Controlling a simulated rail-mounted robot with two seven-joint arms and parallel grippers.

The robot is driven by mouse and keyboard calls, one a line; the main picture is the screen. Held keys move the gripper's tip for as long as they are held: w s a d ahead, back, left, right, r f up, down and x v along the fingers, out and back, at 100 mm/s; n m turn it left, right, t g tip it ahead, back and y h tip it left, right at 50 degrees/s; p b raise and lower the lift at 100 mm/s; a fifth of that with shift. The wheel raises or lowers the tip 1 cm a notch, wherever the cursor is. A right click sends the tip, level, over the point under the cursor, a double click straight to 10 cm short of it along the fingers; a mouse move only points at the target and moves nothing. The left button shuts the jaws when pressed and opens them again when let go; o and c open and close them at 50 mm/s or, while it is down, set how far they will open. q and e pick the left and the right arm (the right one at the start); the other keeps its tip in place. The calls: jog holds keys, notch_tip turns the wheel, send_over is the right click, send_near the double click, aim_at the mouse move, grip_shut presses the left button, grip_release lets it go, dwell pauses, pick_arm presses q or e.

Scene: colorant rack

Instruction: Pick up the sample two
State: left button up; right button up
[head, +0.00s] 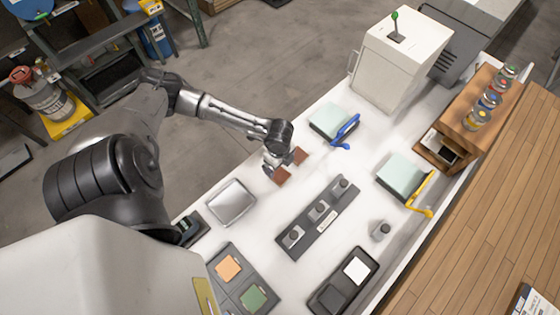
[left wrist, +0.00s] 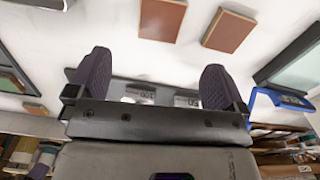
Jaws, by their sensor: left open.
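Two reddish-brown square tiles lie on the white table in the head view: a nearer tile (head: 282,177) and a farther tile (head: 301,156). No marking shows which one is sample two. In the left wrist view two brown tiles, one at top centre (left wrist: 162,18) and one to its right (left wrist: 229,30), lie beyond my fingertips. My left gripper (head: 284,161) is over the table beside the tiles, partly covering them. Its dark fingers (left wrist: 155,80) stand wide apart with no tile between them. My right gripper is not in view.
A dark rack (head: 330,217) with several grey containers stands right of the tiles. A metal tray (head: 231,203) is to the left. A pad with a blue-handled tool (head: 345,130) lies behind. A dark tray with orange and green squares (head: 228,268) is at the front.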

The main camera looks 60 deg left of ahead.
aim_at(280, 175)
pick_arm(q)
jog(key=shift+w+d+f+p, duration=0.1)
jog(key=shift+f+p, duration=0.2)
jog(key=shift+f, duration=4.9)
jog(key=c, duration=1)
